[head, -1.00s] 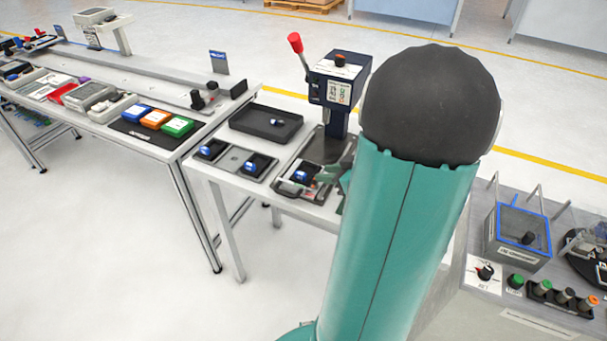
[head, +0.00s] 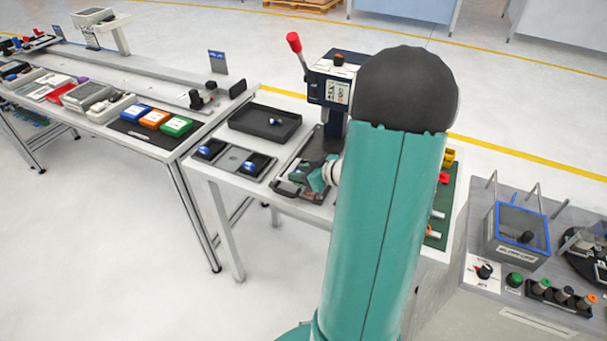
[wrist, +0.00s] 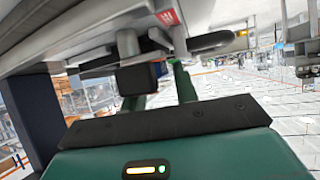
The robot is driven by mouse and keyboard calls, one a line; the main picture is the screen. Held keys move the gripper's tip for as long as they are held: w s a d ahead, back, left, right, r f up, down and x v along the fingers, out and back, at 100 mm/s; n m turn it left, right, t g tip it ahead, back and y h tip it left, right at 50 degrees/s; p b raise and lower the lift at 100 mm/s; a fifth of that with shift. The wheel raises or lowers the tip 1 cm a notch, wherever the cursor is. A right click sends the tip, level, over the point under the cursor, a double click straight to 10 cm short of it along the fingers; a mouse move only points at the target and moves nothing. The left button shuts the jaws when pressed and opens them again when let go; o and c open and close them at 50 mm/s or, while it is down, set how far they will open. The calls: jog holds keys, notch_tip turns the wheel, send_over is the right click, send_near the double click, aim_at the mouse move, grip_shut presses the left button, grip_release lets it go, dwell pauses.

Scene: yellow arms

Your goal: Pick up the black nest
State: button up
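The black nest (head: 287,190), a dark plate with a loop-shaped front edge, lies on the table at the foot of the press. My gripper (head: 312,177) is low over its right part and hides some of it. In the wrist view, the two green fingers of my gripper (wrist: 163,82) stand apart with a gap between them. A dark block (wrist: 137,78) shows by the left finger, and a black rounded bar (wrist: 215,42), probably the nest's loop, lies beyond the right finger. I cannot tell whether they touch.
The press (head: 333,85) with a red-tipped lever stands behind. A black tray (head: 245,130) and a grey plate with two blue-topped parts (head: 233,160) lie left. My arm hides much of the table's right side. A grey box with a blue rim (head: 517,235) is at far right.

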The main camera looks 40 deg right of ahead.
grip_shut()
jog(key=shift+r, duration=0.1)
